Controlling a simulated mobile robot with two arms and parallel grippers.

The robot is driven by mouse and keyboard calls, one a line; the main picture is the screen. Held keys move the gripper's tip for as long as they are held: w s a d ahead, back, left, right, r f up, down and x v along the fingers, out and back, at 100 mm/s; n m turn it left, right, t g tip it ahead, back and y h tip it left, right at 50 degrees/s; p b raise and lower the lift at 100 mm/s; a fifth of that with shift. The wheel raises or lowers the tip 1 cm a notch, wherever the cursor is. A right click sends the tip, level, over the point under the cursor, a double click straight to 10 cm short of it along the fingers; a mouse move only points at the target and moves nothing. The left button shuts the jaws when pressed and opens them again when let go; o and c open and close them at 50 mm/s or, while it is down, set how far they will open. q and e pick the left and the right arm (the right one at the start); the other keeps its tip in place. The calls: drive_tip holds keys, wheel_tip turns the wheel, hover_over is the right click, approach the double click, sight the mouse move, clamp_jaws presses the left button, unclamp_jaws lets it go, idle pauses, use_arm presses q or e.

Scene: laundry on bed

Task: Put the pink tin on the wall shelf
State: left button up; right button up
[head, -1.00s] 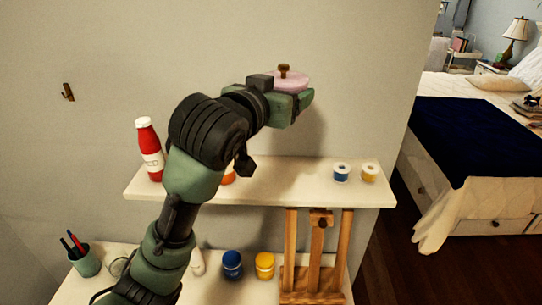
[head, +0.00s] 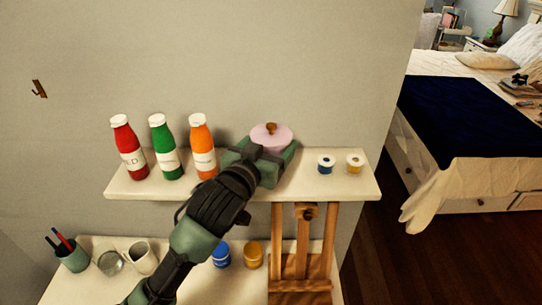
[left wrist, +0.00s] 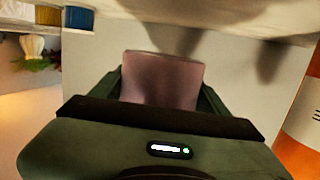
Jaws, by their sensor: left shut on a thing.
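The pink tin (head: 271,137) has a round pink lid with a brown knob. It is upright at the wall shelf (head: 335,188), between the orange bottle and the small blue pot. My left gripper (head: 272,153) is shut on the tin, with a finger on each side. The tin's pink side also shows between the fingers in the left wrist view (left wrist: 163,78). The gripper hides the tin's base in the head view, so I cannot tell whether it touches the shelf. My right gripper is not in view.
Red (head: 128,147), green (head: 165,147) and orange (head: 202,146) bottles stand left of the tin. A blue pot (head: 326,164) and yellow pot (head: 355,163) stand to its right. Below are a wooden easel (head: 302,255) and paint jars. A bed (head: 470,130) is at the right.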

use_arm(q)
wheel_tip(320, 180, down, 4)
drive_tip(key=shift+r+p, duration=0.2)
drive_tip(key=shift+p, duration=0.15)
drive_tip(key=shift+f, duration=0.3)
drive_tip(key=shift+s, duration=0.1)
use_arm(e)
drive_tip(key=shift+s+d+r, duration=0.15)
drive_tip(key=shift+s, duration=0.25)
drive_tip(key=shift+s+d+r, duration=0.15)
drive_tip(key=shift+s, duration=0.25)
use_arm(q)
drive_tip(key=shift+f, duration=0.1)
drive_tip(key=o, duration=1.4)
drive_tip(key=shift+o, duration=0.2)
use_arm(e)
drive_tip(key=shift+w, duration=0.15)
